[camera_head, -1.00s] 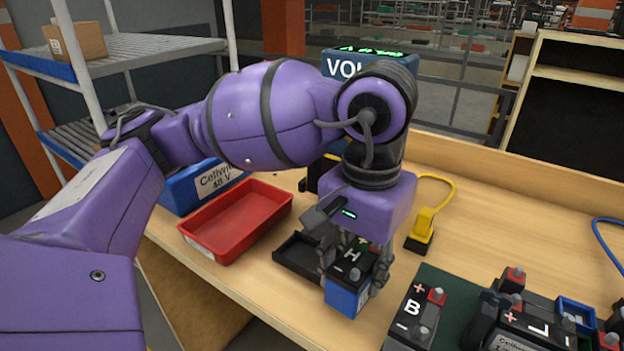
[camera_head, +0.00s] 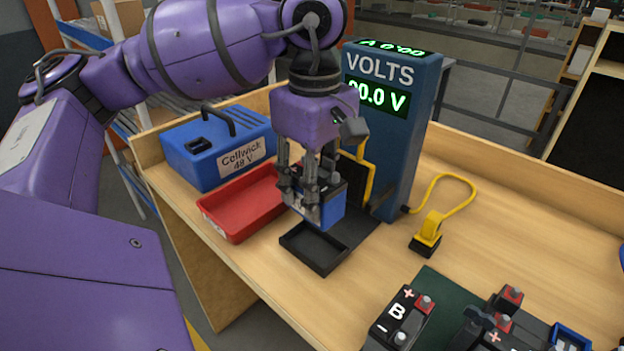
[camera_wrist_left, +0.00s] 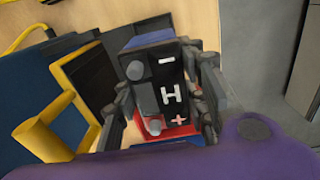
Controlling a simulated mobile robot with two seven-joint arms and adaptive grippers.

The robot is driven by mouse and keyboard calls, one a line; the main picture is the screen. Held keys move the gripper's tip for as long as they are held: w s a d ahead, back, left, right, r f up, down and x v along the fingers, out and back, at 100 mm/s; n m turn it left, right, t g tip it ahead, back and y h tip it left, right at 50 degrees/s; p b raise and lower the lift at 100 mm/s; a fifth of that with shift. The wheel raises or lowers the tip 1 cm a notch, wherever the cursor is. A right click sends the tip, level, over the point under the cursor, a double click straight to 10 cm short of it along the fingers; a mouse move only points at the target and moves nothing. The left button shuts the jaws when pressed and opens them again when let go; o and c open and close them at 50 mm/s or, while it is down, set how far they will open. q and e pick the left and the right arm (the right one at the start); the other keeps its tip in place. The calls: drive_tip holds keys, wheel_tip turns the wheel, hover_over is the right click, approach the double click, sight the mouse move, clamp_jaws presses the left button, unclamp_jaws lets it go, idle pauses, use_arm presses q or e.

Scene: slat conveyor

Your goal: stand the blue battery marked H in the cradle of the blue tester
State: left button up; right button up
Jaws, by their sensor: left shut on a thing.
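The blue battery marked H (camera_head: 333,208) is gripped in my left gripper (camera_head: 308,195), fingers on either side of it. In the left wrist view, its black top (camera_wrist_left: 172,95) shows the white H, a minus and a pink plus. The blue tester (camera_head: 400,130) reads 00.0 V. The cradle (camera_head: 320,262) looks like the black, open, empty tray at the tester's foot. The battery appears held above the cradle's far side, apart from it; the exact height is hard to tell. My right gripper is out of view.
A red bin (camera_head: 238,208) and a blue Cellwick 48 V box (camera_head: 225,150) stand left of the cradle. A yellow-handled plug (camera_head: 427,236) with a cable lies right. The tester's yellow frame (camera_head: 368,178) is close behind the gripper.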

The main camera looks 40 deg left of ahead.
use_arm(q)
drive_tip(key=shift+a, duration=0.1)
drive_tip(key=shift+w+f+n, duration=0.1)
drive_tip(key=shift+f+n, duration=0.2)
drive_tip(key=shift+f, duration=0.1)
wheel_tip(320, 180, down, 5)
drive_tip(key=b, duration=0.3)
drive_tip(key=shift+f+b, duration=0.15)
drive_tip(key=shift+b, duration=0.15)
drive_tip(key=shift+f, duration=0.35)
drive_tip(key=shift+f+b, duration=0.1)
drive_tip(key=shift+b, duration=0.2)
drive_tip(key=shift+f, duration=0.3)
drive_tip(key=shift+f+b, duration=0.2)
drive_tip(key=shift+b, duration=0.2)
